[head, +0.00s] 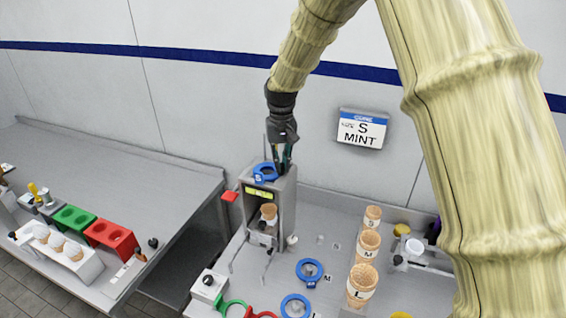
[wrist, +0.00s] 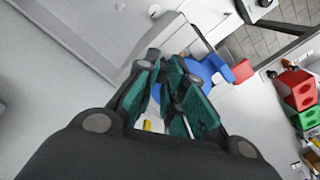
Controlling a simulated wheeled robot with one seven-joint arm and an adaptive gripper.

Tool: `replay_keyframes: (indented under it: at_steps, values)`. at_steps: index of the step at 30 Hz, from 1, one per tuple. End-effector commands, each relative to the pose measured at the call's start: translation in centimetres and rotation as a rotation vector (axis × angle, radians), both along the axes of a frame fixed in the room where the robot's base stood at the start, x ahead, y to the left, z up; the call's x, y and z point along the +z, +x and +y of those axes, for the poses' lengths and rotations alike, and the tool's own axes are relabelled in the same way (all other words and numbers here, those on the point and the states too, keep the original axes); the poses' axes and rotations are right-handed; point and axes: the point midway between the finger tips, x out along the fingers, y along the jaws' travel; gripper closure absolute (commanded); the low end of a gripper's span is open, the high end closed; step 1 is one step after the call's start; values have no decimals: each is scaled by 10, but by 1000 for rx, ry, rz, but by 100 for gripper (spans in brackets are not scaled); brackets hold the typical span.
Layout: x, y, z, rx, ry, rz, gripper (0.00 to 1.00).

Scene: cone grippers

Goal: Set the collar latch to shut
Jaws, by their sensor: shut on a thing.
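A grey dispenser stand (head: 284,205) stands on the counter, with a blue collar (head: 262,171) marked S at its top. The collar also shows in the wrist view (wrist: 207,70), partly hidden by my fingers. A red tab (head: 230,196), which may be the latch, sticks out at the stand's left side; a red piece shows beside the collar in the wrist view (wrist: 243,71). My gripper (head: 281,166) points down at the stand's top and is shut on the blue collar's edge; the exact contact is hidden. A cone (head: 268,212) sits inside the stand, below the collar.
Several cones (head: 368,246) stand in a row to the right. Loose blue rings (head: 309,271) lie on the counter in front. A wall sign (head: 361,130) reads S MINT. Another counter (head: 120,185) at left bears green and red holders (head: 110,236).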

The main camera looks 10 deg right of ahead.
Motion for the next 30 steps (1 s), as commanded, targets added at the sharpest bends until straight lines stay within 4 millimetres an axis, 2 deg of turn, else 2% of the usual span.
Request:
replay_keyframes:
  at_steps: [18,19,23,30]
  values:
    - [-3,0,2,-44,-1,5,100]
    - [-3,0,2,-44,-1,5,88]
    - [-3,0,2,-43,-1,5,65]
    - [-2,0,2,-43,0,4,65]
